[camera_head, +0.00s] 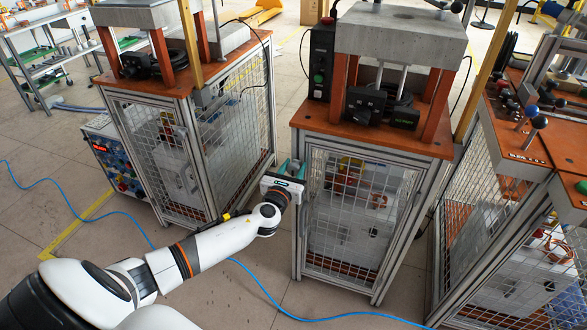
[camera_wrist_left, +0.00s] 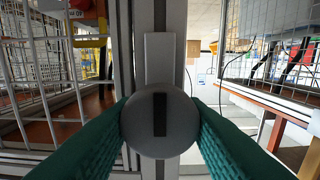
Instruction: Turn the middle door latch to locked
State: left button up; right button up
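The middle door latch shows in the left wrist view as a round grey knob (camera_wrist_left: 160,149) with a dark upright bar across its centre. It sits on the vertical metal frame of the middle cabinet. My left gripper (camera_wrist_left: 160,118) has one green finger on each side of the knob, with the tips against its edges. In the head view my left gripper (camera_head: 285,177) is at the left front post of the middle cabinet (camera_head: 300,225), and its hand hides the latch. The mesh door (camera_head: 355,215) appears closed. My right gripper is not in view.
A similar cabinet (camera_head: 190,150) stands close on the left and another (camera_head: 500,230) on the right. A blue cable (camera_head: 262,288) runs over the floor. A heavy press block (camera_head: 400,35) and a black control box (camera_head: 321,62) stand on the middle cabinet.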

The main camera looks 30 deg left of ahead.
pick_arm(q)
jog(key=shift+f+n, duration=0.1)
jog(key=shift+n, duration=0.2)
jog(key=n+b, duration=0.3)
jog(key=n, duration=0.4)
jog(key=shift+a, duration=0.15)
jog(key=shift+n, duration=1.2)
jog(key=shift+n+b, duration=0.35)
jog(key=shift+n, duration=0.45)
jog(key=n, duration=0.2)
jog(key=shift+n, duration=0.3)
jog(key=n, duration=0.2)
jog(key=shift+a+f+n, duration=0.1)
jog(key=shift+n, duration=0.6)
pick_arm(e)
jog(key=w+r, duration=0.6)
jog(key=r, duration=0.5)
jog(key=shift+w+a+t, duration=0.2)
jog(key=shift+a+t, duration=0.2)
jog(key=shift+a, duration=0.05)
pick_arm(q)
jog(key=shift+n, duration=0.3)
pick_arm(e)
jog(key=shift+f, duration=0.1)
pick_arm(q)
jog(key=o, duration=0.9)
jog(key=shift+s, duration=0.1)
